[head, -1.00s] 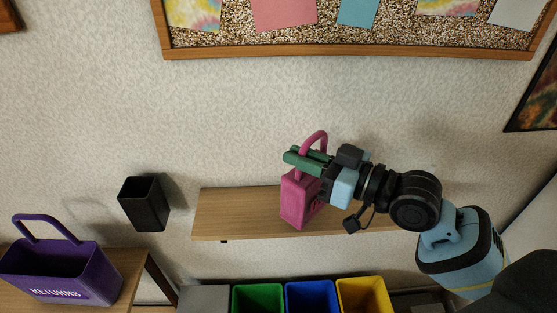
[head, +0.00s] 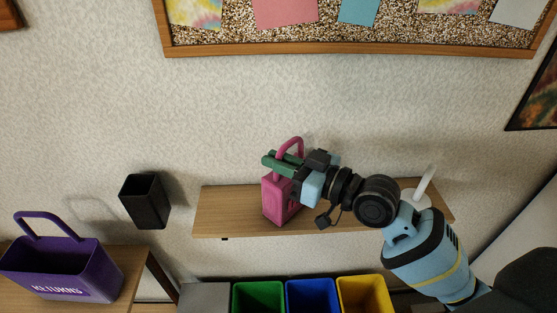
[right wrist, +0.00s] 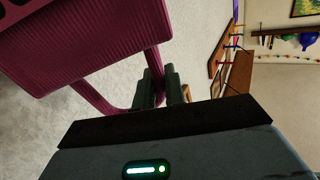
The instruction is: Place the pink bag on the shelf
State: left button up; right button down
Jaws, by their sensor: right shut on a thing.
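The pink bag (head: 279,202) is upright in the head view, in front of or over the left half of the wooden shelf (head: 225,214). I cannot tell whether its base touches the board. My right gripper (head: 277,161) has its green fingers shut on the bag's handle. In the right wrist view the bag (right wrist: 90,40) fills the upper left, and the handle runs to the closed fingers (right wrist: 160,88). My left gripper is not in view.
A white holder (head: 425,190) stands at the shelf's right end. A black bin (head: 145,200) is on the wall to the left. A purple basket (head: 60,270) sits on a table at lower left. Green, blue (head: 312,297) and yellow bins stand below the shelf.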

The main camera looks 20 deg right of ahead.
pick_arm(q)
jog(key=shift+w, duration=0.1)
pick_arm(e)
jog(key=shift+f, duration=0.15)
jog(key=c, duration=1.6)
grip_release()
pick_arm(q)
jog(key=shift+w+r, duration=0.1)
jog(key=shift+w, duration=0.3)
pick_arm(e)
jog(key=shift+o, duration=0.7)
